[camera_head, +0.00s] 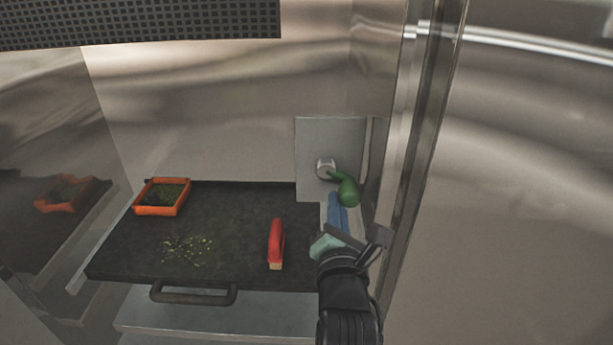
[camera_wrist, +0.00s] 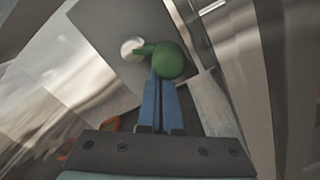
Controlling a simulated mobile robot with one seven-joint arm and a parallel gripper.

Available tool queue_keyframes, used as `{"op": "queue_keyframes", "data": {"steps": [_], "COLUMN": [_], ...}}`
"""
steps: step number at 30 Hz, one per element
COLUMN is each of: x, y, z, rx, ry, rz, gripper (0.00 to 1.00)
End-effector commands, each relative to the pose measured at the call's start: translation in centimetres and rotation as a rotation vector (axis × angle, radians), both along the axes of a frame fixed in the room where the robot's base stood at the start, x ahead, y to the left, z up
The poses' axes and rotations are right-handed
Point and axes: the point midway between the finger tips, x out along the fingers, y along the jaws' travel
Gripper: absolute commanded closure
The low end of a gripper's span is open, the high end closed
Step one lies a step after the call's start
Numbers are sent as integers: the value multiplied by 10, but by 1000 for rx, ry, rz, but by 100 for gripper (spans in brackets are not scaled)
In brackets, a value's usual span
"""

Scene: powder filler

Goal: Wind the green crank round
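The green crank (camera_head: 347,190) has a rounded knob on a short green arm. The arm joins a pale round hub (camera_head: 325,168) on a grey wall panel. In the head view the knob sits to the lower right of the hub. In the wrist view the green crank (camera_wrist: 170,61) is right of the hub (camera_wrist: 131,47). My gripper (camera_head: 336,197) has blue fingers that point up at the knob from below. The fingers (camera_wrist: 164,84) lie close together with hardly a gap and look empty. Their tips meet the knob's lower edge in the picture; contact cannot be told.
A dark tray (camera_head: 221,218) with a front handle (camera_head: 193,297) holds an orange bin (camera_head: 162,197), scattered yellowish bits (camera_head: 187,251) and a red-handled brush (camera_head: 276,244). A vertical metal frame edge (camera_head: 426,130) stands close right of the crank. Free space lies left of the panel.

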Motion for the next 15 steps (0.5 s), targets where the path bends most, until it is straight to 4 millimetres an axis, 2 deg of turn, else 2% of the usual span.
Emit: {"op": "queue_keyframes", "data": {"steps": [7,15], "x": [-1,-1], "y": [-15,-16], "z": [9,11], "rx": [-1,-1], "ry": [-11,-7], "rz": [-6,-4], "gripper": [100,100]}}
